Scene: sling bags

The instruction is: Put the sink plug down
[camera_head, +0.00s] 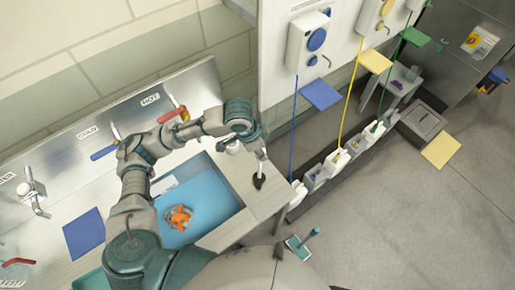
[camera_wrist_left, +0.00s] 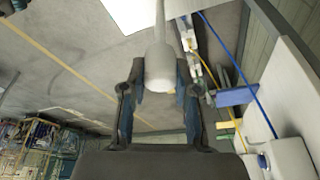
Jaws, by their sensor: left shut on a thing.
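My left gripper (camera_head: 259,140) is over the counter strip to the right of the blue sink, pointing down. In the left wrist view, its two fingers (camera_wrist_left: 160,88) are shut on the pale, bulb-shaped end of the sink plug (camera_wrist_left: 160,62). A thin pale stem runs on from that end. In the head view, the plug's dark lower end (camera_head: 259,181) is just above or on the pale counter (camera_head: 262,203); I cannot tell whether it touches. My right gripper is not in view.
The blue sink (camera_head: 212,196) holds several orange pieces (camera_head: 179,217). A blue cloth (camera_head: 84,233) lies on the counter at left. White dispensers (camera_head: 308,40) hang on the wall at right, with containers below. A teal-headed brush (camera_head: 298,247) is on the floor.

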